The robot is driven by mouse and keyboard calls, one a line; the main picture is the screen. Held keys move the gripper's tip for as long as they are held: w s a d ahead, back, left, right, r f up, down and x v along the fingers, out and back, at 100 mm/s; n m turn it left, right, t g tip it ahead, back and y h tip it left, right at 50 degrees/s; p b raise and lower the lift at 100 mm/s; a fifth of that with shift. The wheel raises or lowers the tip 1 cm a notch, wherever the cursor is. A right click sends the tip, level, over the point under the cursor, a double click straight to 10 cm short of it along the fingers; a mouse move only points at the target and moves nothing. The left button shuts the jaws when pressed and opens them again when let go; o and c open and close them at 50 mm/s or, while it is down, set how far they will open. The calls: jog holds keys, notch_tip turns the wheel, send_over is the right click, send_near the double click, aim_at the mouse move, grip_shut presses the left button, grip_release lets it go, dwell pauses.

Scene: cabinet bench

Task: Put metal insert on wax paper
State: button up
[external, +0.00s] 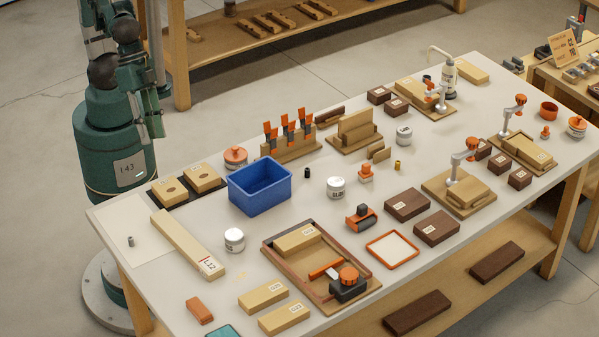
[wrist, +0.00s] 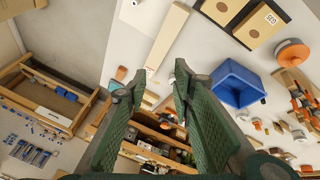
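A small grey metal cylinder (external: 130,241), which looks like the metal insert, stands upright on a pale sheet (external: 150,246) at the left end of the bench. The sheet looks like the wax paper. Part of the sheet also shows at the top of the wrist view (wrist: 143,16). My gripper (wrist: 158,76) is open and empty, with its two green fingers apart, high above the bench. It is well away from the cylinder. A small dark cylinder (external: 307,172) and a small brass one (external: 397,165) stand further right.
A long pale wooden bar (external: 187,243) lies just right of the sheet. Two wooden blocks with holes (external: 170,191) lie behind it. A blue bin (external: 260,186), a white jar (external: 234,239) and a wooden tray (external: 274,254) stand further right. The bench is crowded.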

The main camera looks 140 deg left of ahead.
jog(key=s+a+r+m+t, duration=0.2)
jog(key=s+a+r+m, duration=0.1)
jog(key=s+a+m, duration=0.1)
jog(key=shift+a+m+y, duration=0.25)
jog(key=shift+m+y, duration=0.05)
jog(key=shift+m, duration=0.6)
jog(key=shift+s, duration=0.1)
